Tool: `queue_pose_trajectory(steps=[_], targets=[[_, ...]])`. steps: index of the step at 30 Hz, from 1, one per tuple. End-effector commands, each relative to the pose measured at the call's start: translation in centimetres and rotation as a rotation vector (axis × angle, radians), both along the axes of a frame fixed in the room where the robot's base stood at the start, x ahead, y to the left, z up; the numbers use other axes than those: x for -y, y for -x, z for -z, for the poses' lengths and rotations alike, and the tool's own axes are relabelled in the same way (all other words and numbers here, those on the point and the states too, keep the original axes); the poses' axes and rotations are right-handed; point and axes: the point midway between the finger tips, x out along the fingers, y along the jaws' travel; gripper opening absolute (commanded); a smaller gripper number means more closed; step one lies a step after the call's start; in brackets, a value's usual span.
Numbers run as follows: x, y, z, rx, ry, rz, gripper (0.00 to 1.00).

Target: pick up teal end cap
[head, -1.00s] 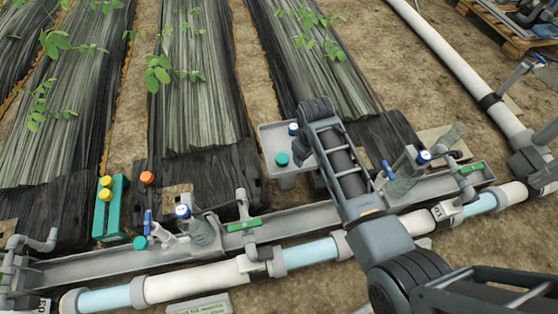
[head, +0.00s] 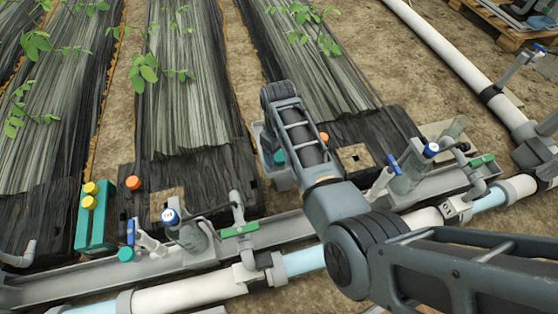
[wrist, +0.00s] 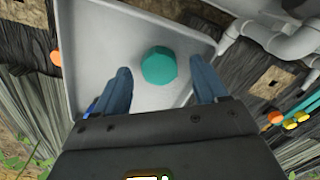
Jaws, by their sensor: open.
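A teal end cap (wrist: 158,66) lies in a pale grey tray (wrist: 95,35) in the wrist view. It also shows in the head view (head: 279,157), just left of my arm, in the same tray (head: 263,136). My gripper (wrist: 160,74) is open and empty above the tray, one finger on each side of the cap in the picture. I cannot tell how much height separates the fingertips from the cap. In the head view my arm hides the fingers and much of the tray. A bit of blue (wrist: 92,105) shows beside the left finger.
Another teal cap (head: 126,254) sits by the pipe fittings at left. A green rack (head: 96,230) holds yellow caps. Orange caps (head: 132,182) lie on the dark sheeting. Grey pipework (wrist: 290,42) stands close to the tray's right side in the wrist view.

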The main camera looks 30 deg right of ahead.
Motion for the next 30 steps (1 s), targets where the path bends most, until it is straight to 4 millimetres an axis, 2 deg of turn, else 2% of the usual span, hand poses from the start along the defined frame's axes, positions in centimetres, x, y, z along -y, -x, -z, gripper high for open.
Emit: queue_pose_trajectory(steps=[1,3,10,27,30], targets=[[0.03,0.02,1.14,-0.001,-0.001,0.001,0.72],[0.04,0.02,1.54,0.0,-0.001,0.001,0.72],[0.04,0.01,1.46,0.0,0.0,0.001,0.72],[0.05,0.02,1.45,0.0,0.0,0.001,0.18],[0.04,0.01,1.45,0.0,0.0,0.001,0.13]])
